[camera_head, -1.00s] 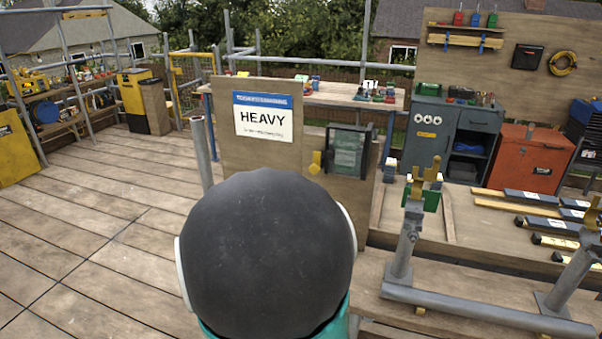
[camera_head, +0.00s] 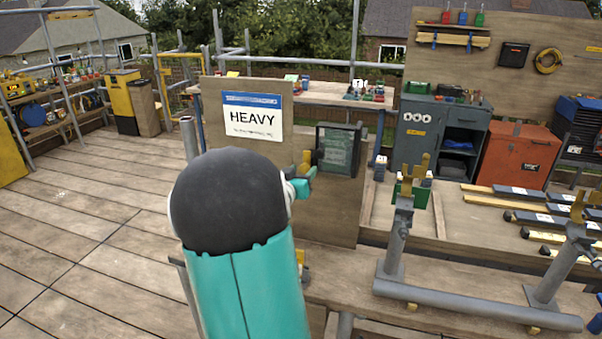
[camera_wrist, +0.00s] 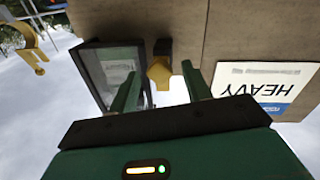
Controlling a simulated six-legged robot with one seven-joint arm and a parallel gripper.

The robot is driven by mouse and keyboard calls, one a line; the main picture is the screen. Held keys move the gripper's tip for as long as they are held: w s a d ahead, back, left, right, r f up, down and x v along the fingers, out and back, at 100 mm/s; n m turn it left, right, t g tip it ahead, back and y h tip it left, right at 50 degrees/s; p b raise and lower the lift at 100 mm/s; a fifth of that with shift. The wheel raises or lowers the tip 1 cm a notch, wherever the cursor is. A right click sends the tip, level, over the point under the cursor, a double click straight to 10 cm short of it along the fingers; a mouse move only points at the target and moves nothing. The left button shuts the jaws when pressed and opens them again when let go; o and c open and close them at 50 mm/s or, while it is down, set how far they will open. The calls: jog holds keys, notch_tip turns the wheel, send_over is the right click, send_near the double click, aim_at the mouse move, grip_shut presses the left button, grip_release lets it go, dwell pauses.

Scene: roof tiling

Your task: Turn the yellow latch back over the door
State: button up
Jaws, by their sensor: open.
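The yellow latch (camera_wrist: 159,73) is a small knob-like piece on the plywood board, beside the dark-framed door (camera_wrist: 92,75) and not across it. In the wrist view, which is upside down, my open gripper (camera_wrist: 159,68) has one green finger on each side of the latch. I cannot tell whether either finger touches it. In the head view the latch (camera_head: 307,156) shows just left of the glazed door (camera_head: 339,151), partly hidden by my gripper (camera_head: 309,175). The door appears closed, with greenish glass.
A HEAVY sign (camera_head: 252,118) is on the same board (camera_head: 226,88), left of the door. A grey pipe stand (camera_head: 398,235) with a yellow fork stands to the right on the wooden bench. An upright grey post (camera_head: 189,138) stands at the board's left edge. The left deck is open.

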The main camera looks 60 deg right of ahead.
jog(key=shift+c, duration=0.4)
jog(key=c, duration=0.9)
jog(key=shift+m, duration=0.4)
jog(key=m, duration=0.3)
jog(key=shift+r+m+y, duration=0.1)
jog(key=shift+m+y, duration=0.2)
jog(key=shift+m, duration=0.1)
jog(key=m, duration=0.4)
jog(key=shift+s, duration=0.1)
jog(key=m+t, duration=0.1)
jog(key=m, duration=0.3)
jog(key=shift+y, duration=0.4)
jog(key=m, duration=0.3)
jog(key=shift+s+m+t, duration=0.1)
jog(key=shift+m+t, duration=0.2)
jog(key=shift+m, duration=0.1)
